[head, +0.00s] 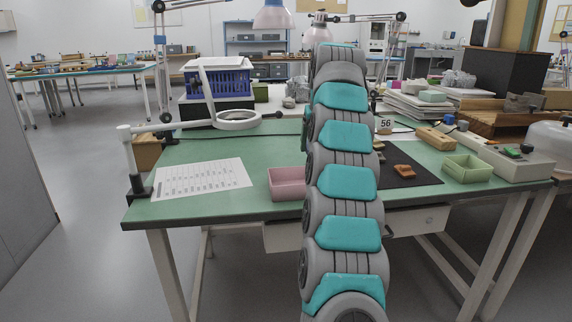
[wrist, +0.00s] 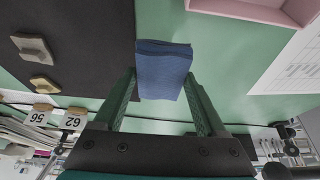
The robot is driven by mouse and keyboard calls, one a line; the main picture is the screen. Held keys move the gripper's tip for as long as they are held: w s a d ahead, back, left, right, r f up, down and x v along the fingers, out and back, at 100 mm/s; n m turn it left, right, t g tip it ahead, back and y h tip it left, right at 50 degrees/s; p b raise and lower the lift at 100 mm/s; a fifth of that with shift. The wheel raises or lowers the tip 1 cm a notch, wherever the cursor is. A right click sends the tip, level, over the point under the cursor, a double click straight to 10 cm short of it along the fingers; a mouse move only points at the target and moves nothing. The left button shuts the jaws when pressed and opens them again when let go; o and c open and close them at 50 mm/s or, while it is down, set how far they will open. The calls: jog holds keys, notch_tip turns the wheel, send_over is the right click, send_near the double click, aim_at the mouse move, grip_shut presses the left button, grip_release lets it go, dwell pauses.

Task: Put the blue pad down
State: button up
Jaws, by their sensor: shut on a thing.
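The blue pad (wrist: 163,62) is a folded-looking dark blue block in the wrist view. My gripper (wrist: 162,78) is shut on it, with one green finger at each side. The pad is over the green table top, beside the edge of the black mat (wrist: 85,60). I cannot tell whether it touches the table. In the head view my arm hides the pad and the gripper.
A pink tray (head: 287,183) stands near the front edge, right of a printed sheet (head: 201,178). Brown sherds (head: 404,171) lie on the black mat. A green tray (head: 467,168) is at the right. Number cards (wrist: 72,120) stand behind the mat.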

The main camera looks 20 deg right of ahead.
jog(key=a+f, duration=0.1)
jog(key=a, duration=0.1)
jog(key=w+a+f, duration=0.1)
jog(key=a, duration=0.2)
jog(key=shift+w+a+f, duration=0.3)
jog(key=shift+a+f, duration=0.1)
jog(key=shift+w+a+f, duration=0.15)
jog(key=shift+a+f, duration=0.3)
jog(key=shift+a, duration=0.05)
jog(key=shift+w+a+f, duration=0.15)
jog(key=shift+a+f, duration=0.25)
jog(key=shift+a, duration=0.1)
jog(key=shift+a+f, duration=0.25)
jog(key=shift+f, duration=0.05)
jog(key=shift+f, duration=0.1)
jog(key=o, duration=1.1)
jog(key=shift+o, duration=0.2)
jog(key=v, duration=1.2)
